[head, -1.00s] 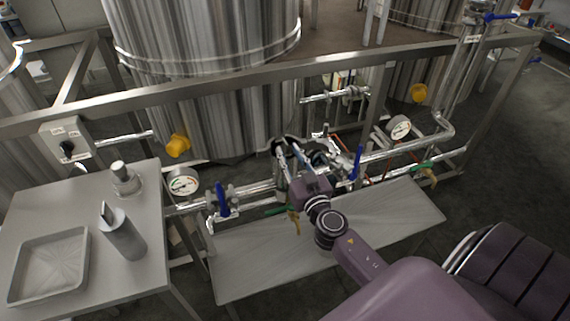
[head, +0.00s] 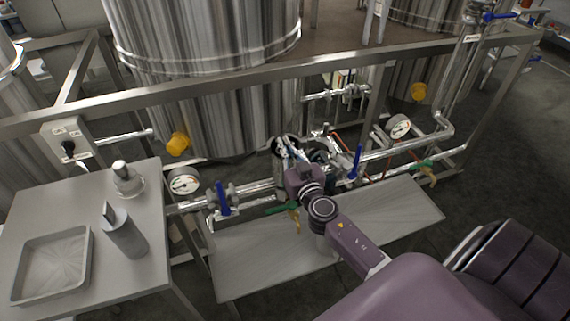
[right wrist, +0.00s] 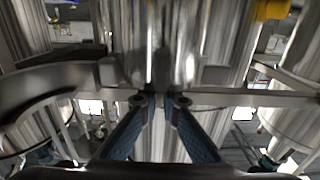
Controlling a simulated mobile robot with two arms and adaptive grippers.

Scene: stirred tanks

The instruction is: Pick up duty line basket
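My right gripper (head: 300,150) is among the pipes at the front of the tank frame, below the large steel tank. In the right wrist view its two blue-padded fingers (right wrist: 160,103) lean towards each other, with a narrow gap at the tips. Shiny metal (right wrist: 160,60) shows at and beyond the tips. I cannot tell whether they grip it. A dark round rim (head: 284,142) shows beside the gripper in the head view. I cannot make out the duty line basket; the gripper and pipes hide much of this spot. My left gripper is not in view.
Blue valve handles (head: 222,198) and (head: 355,162) stand up from the pipe. A flat drip tray (head: 240,270) lies below.

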